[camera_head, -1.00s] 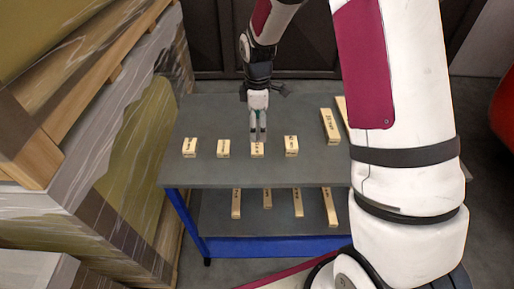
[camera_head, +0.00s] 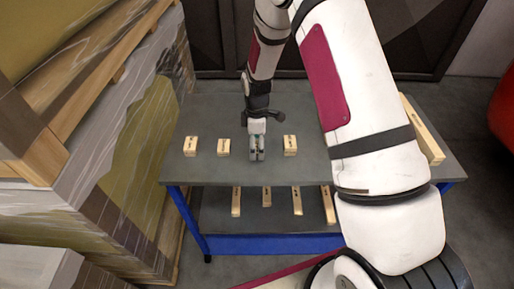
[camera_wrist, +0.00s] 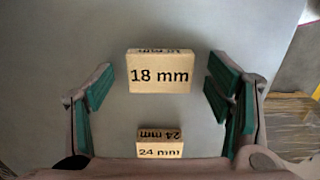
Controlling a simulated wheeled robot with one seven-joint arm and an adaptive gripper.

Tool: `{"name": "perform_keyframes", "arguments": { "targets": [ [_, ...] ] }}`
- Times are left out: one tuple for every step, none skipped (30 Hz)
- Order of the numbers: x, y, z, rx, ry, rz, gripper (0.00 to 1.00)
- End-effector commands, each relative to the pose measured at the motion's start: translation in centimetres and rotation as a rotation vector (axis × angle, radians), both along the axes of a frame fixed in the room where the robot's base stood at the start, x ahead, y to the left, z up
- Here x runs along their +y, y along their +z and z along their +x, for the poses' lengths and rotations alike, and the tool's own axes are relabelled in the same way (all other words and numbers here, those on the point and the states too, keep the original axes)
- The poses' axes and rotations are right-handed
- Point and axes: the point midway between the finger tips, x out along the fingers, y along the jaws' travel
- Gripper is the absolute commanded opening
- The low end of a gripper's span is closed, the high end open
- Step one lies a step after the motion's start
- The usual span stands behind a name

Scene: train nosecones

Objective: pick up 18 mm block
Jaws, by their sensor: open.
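The 18 mm block (camera_wrist: 160,75) is a pale wooden block with its black label facing the wrist camera. In the wrist view it sits between the two green-padded fingers of my gripper (camera_wrist: 160,82), with a gap on each side. In the head view my gripper (camera_head: 257,153) points down at the grey tabletop (camera_head: 230,172), low in the row of small blocks. It hides the spot beneath it there, so the block cannot be made out in that view. My gripper is open and holds nothing.
Small wooden blocks stand left (camera_head: 223,147) and right (camera_head: 290,145) of my gripper. A 24 mm block (camera_wrist: 160,144) shows lower in the wrist view. Several longer blocks (camera_head: 266,198) lie on the lower shelf. A long block (camera_head: 422,130) lies at the right of the tabletop.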

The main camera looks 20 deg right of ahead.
Motion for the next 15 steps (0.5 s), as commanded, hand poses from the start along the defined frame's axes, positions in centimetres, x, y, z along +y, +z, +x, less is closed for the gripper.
{"name": "perform_keyframes", "arguments": {
  "targets": [
    [0.00,0.02,0.02,0.000,0.000,0.000,0.73],
    [0.00,0.02,0.02,0.000,0.000,0.000,0.73],
    [0.01,0.03,0.01,0.000,0.000,0.000,0.73],
    [0.01,0.03,0.01,0.000,0.000,0.000,0.67],
    [0.01,0.03,0.01,0.000,0.000,0.000,0.60],
    [0.00,0.04,0.01,0.000,0.000,0.000,0.51],
    [0.00,0.04,0.01,0.000,0.000,0.000,0.44],
    [0.01,0.04,0.00,0.000,0.000,0.000,0.37],
    [0.00,0.04,0.00,0.000,0.000,0.000,0.34],
    [0.00,0.04,0.00,0.000,0.000,0.000,0.34],
    [0.00,0.04,0.00,0.000,0.000,0.000,0.34],
    [0.00,0.04,0.00,0.000,0.000,0.000,0.34],
    [0.00,0.04,0.00,0.000,0.000,0.000,0.34],
    [0.00,0.04,0.00,0.000,0.000,0.000,0.34],
    [0.00,0.04,0.00,0.000,0.000,0.000,0.34]
  ]
}}
